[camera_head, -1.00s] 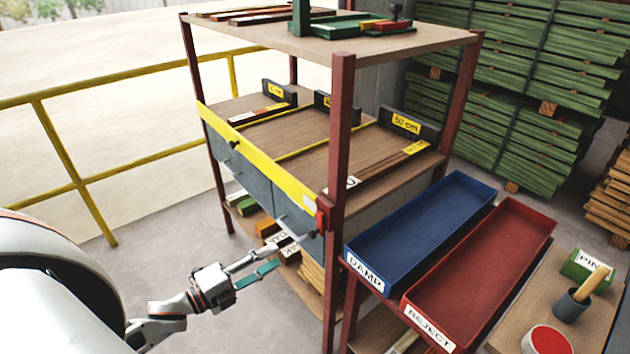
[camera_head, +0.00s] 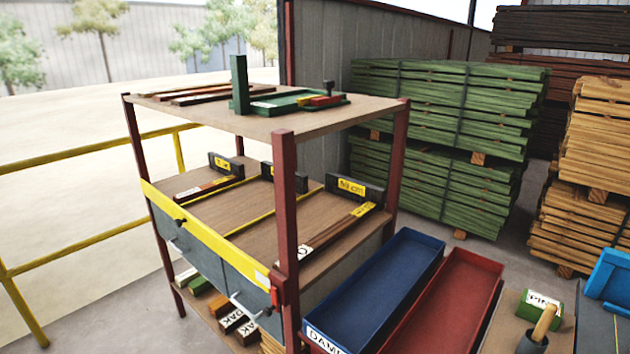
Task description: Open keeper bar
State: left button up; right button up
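The yellow keeper bar (camera_head: 212,236) runs across the front of the rack's middle shelf. Its left end is by the far left dark red post, and its right end meets the front right post (camera_head: 284,200). A small red catch (camera_head: 277,297) sits on that post at the bar's right end. The bar lies straight along the shelf edge. Neither of my grippers shows in the head view.
Grey drawers with light handles lie below the bar. Blue (camera_head: 390,275) and red (camera_head: 455,300) trays stand right of the rack. A yellow railing (camera_head: 80,242) runs at left. Green timber stacks (camera_head: 440,140) stand behind. The floor at front left is clear.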

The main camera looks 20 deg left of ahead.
aim_at(243, 262)
jog(key=u, duration=1.4)
jog(key=j+z, duration=0.1)
jog(key=z, duration=0.65)
jog(key=j+z, duration=0.45)
jog(key=i+j+z, duration=0.1)
jog(key=j+z, duration=0.35)
jog(key=k+j+z, duration=0.15)
jog(key=j, duration=0.3)
jog(key=j+z, duration=0.2)
jog(key=j, duration=0.25)
